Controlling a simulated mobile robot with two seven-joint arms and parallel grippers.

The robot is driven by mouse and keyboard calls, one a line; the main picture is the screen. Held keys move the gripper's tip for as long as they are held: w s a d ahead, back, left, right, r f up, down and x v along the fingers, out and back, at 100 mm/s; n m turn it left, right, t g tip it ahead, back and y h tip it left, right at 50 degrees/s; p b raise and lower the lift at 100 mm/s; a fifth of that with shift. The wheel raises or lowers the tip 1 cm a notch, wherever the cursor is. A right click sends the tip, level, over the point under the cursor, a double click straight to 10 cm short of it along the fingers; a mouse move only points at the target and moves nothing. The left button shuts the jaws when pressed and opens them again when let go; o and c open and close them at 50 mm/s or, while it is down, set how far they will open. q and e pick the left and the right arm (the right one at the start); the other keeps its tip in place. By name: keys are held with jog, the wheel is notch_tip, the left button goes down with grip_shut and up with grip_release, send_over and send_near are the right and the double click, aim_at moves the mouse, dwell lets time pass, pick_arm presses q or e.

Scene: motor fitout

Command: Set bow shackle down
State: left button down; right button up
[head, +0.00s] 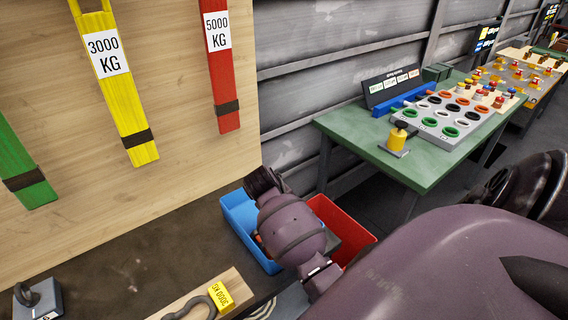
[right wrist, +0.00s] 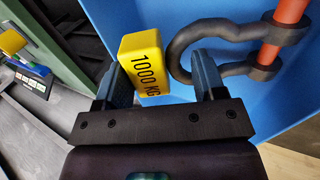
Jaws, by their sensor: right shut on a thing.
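The bow shackle (right wrist: 185,52) is in the right wrist view, a dark curved bow with a red-orange pin at the upper right and a yellow 1000 KG block (right wrist: 143,62) at its side. My right gripper (right wrist: 158,62) is shut on this shackle, with the block and part of the bow between its fingers. The inside of the blue bin (right wrist: 270,85) shows behind it. In the head view my right wrist hangs over the blue bin (head: 238,222) and hides the fingers and most of the shackle. I cannot tell whether the shackle touches the bin. My left gripper is not in view.
A red bin (head: 350,222) stands right of the blue one. A shackle with a yellow 3000 KG block (head: 220,293) lies on a wooden board at the front. Slings hang on the wood panel (head: 180,60). A green table (head: 420,170) with fittings stands behind.

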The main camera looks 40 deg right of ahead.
jog(key=shift+s+f, duration=0.1)
jog(key=shift+f, duration=0.2)
jog(key=o, duration=1.4)
jog(key=shift+f, duration=0.2)
jog(key=shift+r, duration=0.15)
jog(key=shift+r, duration=0.25)
jog(key=shift+v, duration=6.2)
jog(key=shift+r, duration=0.1)
jog(key=shift+d, duration=0.1)
